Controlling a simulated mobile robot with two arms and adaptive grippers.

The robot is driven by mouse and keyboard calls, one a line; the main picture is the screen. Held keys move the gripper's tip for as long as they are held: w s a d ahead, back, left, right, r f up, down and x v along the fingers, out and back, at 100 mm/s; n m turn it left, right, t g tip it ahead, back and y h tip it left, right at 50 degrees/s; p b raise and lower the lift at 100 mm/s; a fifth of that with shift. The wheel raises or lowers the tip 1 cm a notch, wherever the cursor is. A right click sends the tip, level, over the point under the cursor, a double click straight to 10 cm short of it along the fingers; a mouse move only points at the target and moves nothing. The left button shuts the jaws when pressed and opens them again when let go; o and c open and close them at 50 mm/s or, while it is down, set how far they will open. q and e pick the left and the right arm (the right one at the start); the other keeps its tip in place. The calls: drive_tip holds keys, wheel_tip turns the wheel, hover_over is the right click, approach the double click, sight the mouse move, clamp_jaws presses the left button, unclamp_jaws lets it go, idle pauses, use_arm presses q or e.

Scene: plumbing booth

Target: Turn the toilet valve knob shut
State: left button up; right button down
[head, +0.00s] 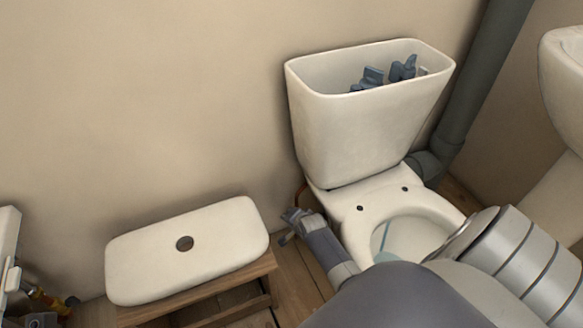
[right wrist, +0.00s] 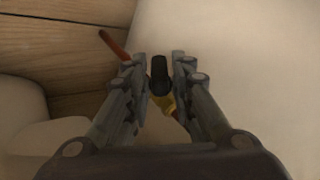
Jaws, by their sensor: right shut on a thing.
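The toilet valve knob (right wrist: 159,72) is a small black piece on a yellow brass valve body (right wrist: 165,103) in the right wrist view. A copper pipe (right wrist: 113,44) runs beside it. My right gripper (right wrist: 160,76) is shut on the knob, one finger on each side. In the head view my right gripper (head: 291,224) reaches down left of the toilet bowl (head: 350,222), close to the wall, and the knob cannot be made out there. My left gripper is not in view.
The open toilet cistern (head: 365,130) holds grey-blue fittings. Its white lid (head: 215,235) lies on a wooden stool (head: 250,283) to the left. A grey waste pipe (head: 475,90) and a basin (head: 566,75) stand at right. Colourful items (head: 45,299) lie at lower left.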

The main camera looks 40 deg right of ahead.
drive_tip(key=c, duration=1.6)
unclamp_jaws()
drive_tip(key=shift+v, duration=6)
